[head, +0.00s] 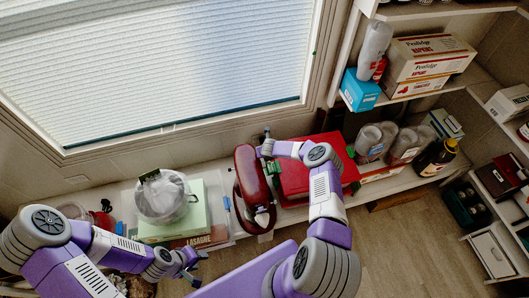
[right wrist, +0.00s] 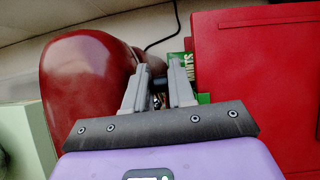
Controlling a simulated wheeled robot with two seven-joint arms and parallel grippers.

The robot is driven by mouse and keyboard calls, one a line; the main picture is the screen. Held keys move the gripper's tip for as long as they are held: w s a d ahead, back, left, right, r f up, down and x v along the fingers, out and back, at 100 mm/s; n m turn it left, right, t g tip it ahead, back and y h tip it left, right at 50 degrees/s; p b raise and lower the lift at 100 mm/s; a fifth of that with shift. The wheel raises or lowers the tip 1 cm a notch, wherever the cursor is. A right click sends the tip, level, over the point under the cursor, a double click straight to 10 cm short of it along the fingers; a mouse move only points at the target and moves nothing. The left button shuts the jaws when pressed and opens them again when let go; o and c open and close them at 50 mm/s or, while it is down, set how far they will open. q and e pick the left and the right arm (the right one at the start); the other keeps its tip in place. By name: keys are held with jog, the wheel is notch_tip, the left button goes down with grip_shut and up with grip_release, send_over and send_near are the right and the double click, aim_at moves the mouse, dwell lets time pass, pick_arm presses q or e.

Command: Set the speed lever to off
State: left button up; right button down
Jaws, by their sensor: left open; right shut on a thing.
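The red stand mixer (head: 252,182) stands on the shelf below the window, and its glossy rounded head (right wrist: 80,85) fills the left of the right wrist view. My right gripper (head: 264,150) is at the mixer's right side, near its far end. In the right wrist view its fingers (right wrist: 158,72) close around a small dark piece, the speed lever (right wrist: 158,84), beside the mixer head. The fingers hide most of the lever, so its setting cannot be read. My left gripper (head: 190,270) is open and empty at the lower left, away from the mixer.
A red box (head: 308,178) stands close right of the mixer, with a small green mints packet (right wrist: 187,72) between them. A green box (head: 208,212) bearing a wrapped pot (head: 163,197) stands to the left. Jars (head: 372,142) and a dark bottle (head: 436,157) stand farther right.

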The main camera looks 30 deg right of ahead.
dwell(0.4)
jog(key=c, duration=1.3)
grip_release()
jog(key=d+p+v, duration=0.1)
jog(key=p+v, duration=0.2)
jog(key=v, duration=0.4)
jog(key=shift+s+a+r, duration=0.15)
jog(key=shift+a+r, duration=0.1)
jog(key=shift+a, duration=0.3)
jog(key=shift+a, duration=0.1)
